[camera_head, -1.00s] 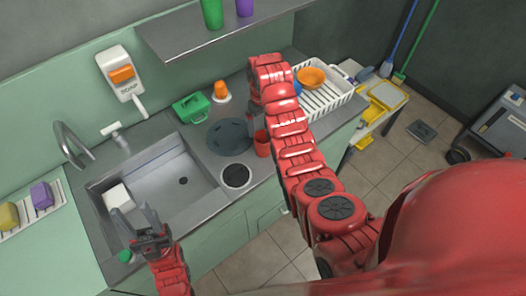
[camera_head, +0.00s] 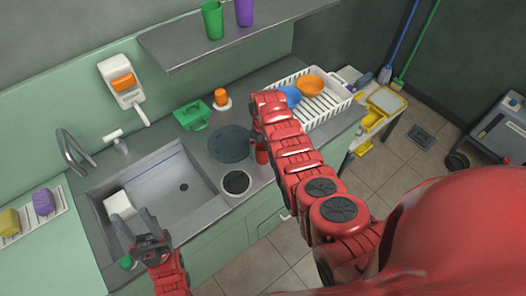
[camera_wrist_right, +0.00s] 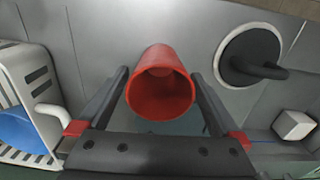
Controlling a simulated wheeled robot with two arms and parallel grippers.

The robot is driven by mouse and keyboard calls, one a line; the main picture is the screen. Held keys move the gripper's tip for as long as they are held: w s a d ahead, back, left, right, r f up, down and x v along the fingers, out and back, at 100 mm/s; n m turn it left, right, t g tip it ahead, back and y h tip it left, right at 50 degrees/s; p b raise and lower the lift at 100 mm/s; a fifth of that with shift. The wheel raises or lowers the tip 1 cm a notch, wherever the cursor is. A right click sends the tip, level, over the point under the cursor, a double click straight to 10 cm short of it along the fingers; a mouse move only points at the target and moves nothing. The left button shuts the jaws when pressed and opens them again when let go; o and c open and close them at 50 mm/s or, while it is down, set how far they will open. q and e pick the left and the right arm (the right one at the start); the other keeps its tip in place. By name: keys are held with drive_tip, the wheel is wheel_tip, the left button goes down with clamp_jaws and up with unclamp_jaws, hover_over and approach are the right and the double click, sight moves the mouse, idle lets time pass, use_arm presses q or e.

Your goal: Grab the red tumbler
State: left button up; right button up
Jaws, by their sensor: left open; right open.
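The red tumbler (camera_head: 262,154) stands on the grey counter near its front edge, partly hidden by my right arm in the head view. In the right wrist view the tumbler (camera_wrist_right: 160,88) shows its open mouth between my two right fingers, with a small gap on either side. My right gripper (camera_wrist_right: 160,76) is open around it; in the head view it is mostly hidden behind my arm. My left gripper (camera_head: 134,222) is open and empty above the front left part of the sink.
A dark round mat (camera_head: 229,143) and a dark round opening (camera_head: 236,182) lie left of the tumbler. A white dish rack (camera_head: 325,100) with a blue bowl (camera_head: 290,95) and an orange bowl (camera_head: 311,85) stands to the right. The sink (camera_head: 165,190) is further left.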

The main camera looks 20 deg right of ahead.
drive_tip(key=shift+f, duration=0.7)
drive_tip(key=c, duration=1.2)
drive_tip(key=shift+r, duration=0.2)
